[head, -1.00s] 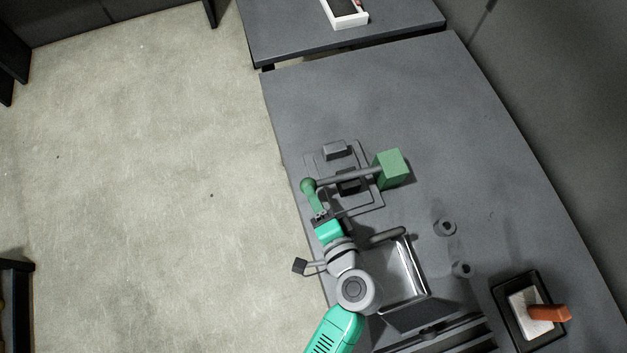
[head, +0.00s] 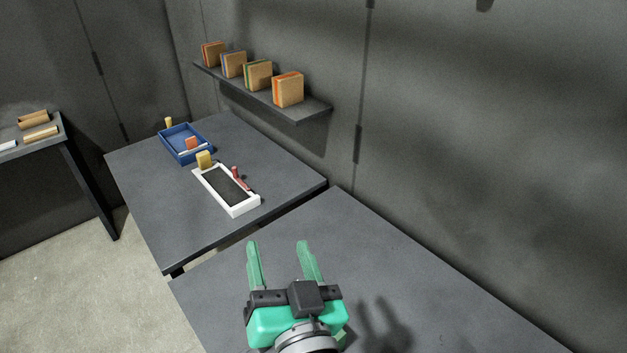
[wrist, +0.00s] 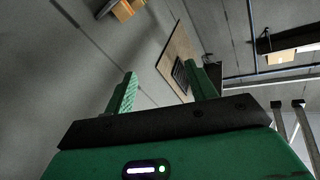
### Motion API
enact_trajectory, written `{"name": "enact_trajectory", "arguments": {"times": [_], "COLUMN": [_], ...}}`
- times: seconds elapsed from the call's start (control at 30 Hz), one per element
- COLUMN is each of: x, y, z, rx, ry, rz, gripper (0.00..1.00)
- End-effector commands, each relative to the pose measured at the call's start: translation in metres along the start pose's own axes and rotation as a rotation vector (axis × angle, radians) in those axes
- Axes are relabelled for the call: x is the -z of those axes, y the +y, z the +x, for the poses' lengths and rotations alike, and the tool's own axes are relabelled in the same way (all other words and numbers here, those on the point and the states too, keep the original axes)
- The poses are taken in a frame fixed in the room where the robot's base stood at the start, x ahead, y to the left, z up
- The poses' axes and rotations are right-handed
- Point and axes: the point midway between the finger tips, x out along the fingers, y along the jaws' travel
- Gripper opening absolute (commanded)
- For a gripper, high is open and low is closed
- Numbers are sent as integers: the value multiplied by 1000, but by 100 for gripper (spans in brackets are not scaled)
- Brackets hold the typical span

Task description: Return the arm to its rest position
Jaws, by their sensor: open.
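My gripper (head: 278,246) is raised above the near grey table (head: 390,250) in the head view, its two green fingers pointing up and away. The fingers are spread apart with nothing between them. In the wrist view my gripper (wrist: 165,88) is also open and empty, facing the walls and upper room. The oven and the green block seen earlier are outside the current head view.
A far table (head: 130,165) holds a blue tray (head: 168,143) and a white-framed tray (head: 243,210). A wall shelf (head: 300,117) carries several boxes. A side table (head: 65,135) stands at the left. The visible near tabletop is clear.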

Motion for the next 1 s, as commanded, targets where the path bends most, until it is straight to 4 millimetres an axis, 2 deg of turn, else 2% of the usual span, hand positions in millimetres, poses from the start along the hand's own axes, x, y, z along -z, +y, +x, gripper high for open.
{"name": "enact_trajectory", "arguments": {"times": [0.03,0.1,0.17,0.2,0.27,0.3,0.4,0.5,0.63,0.73,1.0], "x": [47,107,156,187,229,269,323,360,388,394,391], "y": [-13,-29,-44,-55,-71,-85,-104,-118,-128,-131,-129], "z": [-6,-22,-43,-60,-91,-94,-86,-83,-80,-80,-80], "rx": [-17,-56,-97,-127,-178,-192,-186,-182,-178,-177,-177], "ry": [104,247,374,460,591,612,595,591,588,587,586], "rz": [-89,-206,-300,-356,-434,-448,-434,-426,-420,-417,-416], "gripper": [56,56,56,56,56,56,56,56,56,56,56]}}
